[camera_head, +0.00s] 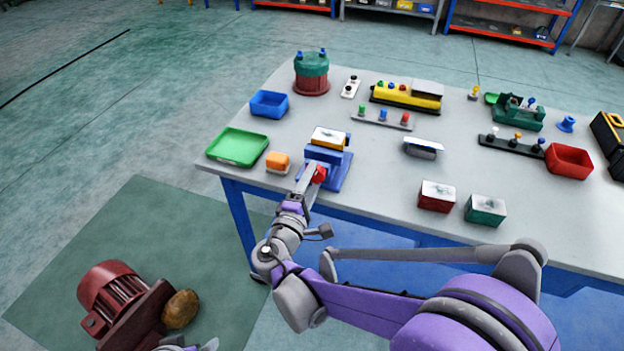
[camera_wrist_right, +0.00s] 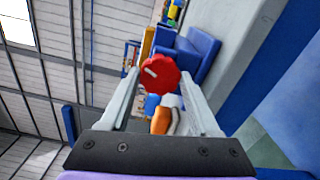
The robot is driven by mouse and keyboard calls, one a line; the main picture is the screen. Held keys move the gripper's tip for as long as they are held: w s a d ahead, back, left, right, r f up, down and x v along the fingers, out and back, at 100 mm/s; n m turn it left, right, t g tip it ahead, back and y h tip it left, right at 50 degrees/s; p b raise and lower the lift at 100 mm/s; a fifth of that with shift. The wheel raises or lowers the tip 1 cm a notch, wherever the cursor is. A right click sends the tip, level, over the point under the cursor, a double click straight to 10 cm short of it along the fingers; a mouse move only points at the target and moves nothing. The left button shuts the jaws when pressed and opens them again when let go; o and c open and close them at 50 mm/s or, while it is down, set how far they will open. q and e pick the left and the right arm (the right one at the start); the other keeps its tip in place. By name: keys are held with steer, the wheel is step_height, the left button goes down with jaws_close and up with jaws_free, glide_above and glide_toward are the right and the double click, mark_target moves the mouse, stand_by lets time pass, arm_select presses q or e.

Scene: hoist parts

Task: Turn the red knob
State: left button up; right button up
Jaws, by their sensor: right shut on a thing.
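The red knob (camera_head: 319,174) sits on the front of a blue stand (camera_head: 340,172) at the table's near edge, and a yellow box with a pale top (camera_head: 328,138) rests on that stand. My right gripper (camera_head: 312,172) reaches up to the knob from the near side. In the right wrist view the round red knob (camera_wrist_right: 160,76) with a pale pointer mark lies between the two fingertips of the gripper (camera_wrist_right: 161,80), which is shut on it. Of my left arm, only a small purple and grey part shows at the bottom edge; its jaws are not visible.
An orange block (camera_head: 278,160) and a green tray (camera_head: 237,147) stand left of the blue stand. A blue bin (camera_head: 269,104) is behind them. Dark red (camera_head: 436,196) and green (camera_head: 485,210) boxes stand to the right. A red motor (camera_head: 112,290) is on the floor mat.

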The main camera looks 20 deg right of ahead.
stand_by(0.4)
steer(key=o, duration=1.4)
steer(key=shift+c, duration=0.2)
steer(key=shift+s+a, duration=0.1)
steer(key=v, duration=1)
steer(key=shift+s, duration=0.25)
steer(key=shift+a, duration=0.15)
